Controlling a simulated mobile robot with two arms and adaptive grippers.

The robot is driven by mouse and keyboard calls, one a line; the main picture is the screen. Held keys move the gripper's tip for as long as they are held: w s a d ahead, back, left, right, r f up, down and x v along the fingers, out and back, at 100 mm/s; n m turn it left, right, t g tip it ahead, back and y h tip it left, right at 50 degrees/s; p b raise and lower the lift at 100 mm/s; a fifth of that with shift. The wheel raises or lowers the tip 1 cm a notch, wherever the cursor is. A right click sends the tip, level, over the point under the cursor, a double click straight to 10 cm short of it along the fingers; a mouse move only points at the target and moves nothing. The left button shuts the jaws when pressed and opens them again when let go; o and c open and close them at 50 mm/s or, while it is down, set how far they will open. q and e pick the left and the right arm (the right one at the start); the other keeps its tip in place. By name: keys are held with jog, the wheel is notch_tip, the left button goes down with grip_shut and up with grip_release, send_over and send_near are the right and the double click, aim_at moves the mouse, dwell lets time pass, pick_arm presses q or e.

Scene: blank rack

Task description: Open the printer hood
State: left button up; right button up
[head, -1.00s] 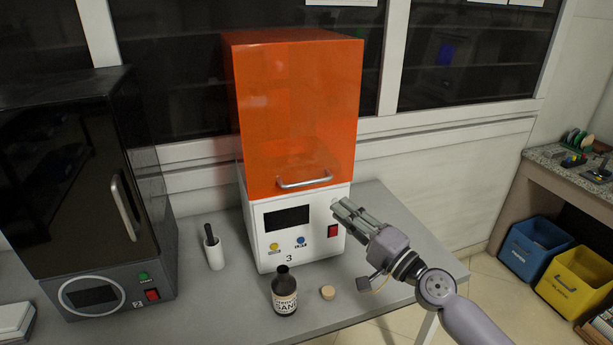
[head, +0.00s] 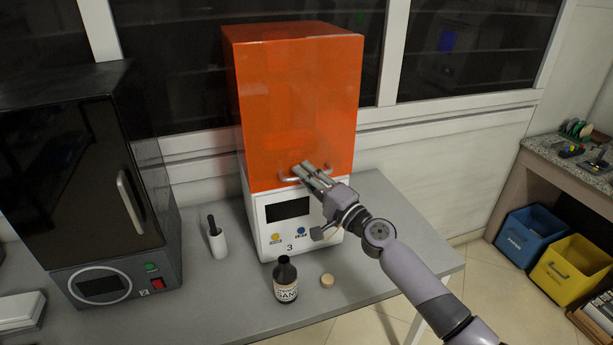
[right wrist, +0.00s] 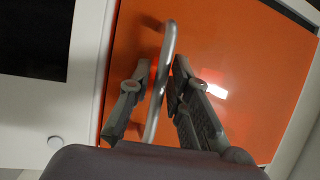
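The printer (head: 262,245) stands on the grey table with a white base and an orange hood (head: 295,95). The hood is down on the base. A metal bar handle (head: 287,179) is on the lower front of the hood. My right gripper (head: 305,171) is at the handle. In the right wrist view, the handle (right wrist: 161,85) runs between the two fingers of the right gripper (right wrist: 160,80). The fingers are apart, with a gap visible on the left side of the bar. My left gripper is in neither view.
A dark machine (head: 85,190) marked 2 stands at left. A brown bottle (head: 286,281), a cork-coloured cap (head: 327,281) and a white mortar-like cup (head: 217,242) are on the table (head: 225,310) before the printer. Blue (head: 533,232) and yellow (head: 572,268) bins stand at right.

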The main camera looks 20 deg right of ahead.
jog(key=shift+c, duration=0.6)
grip_shut()
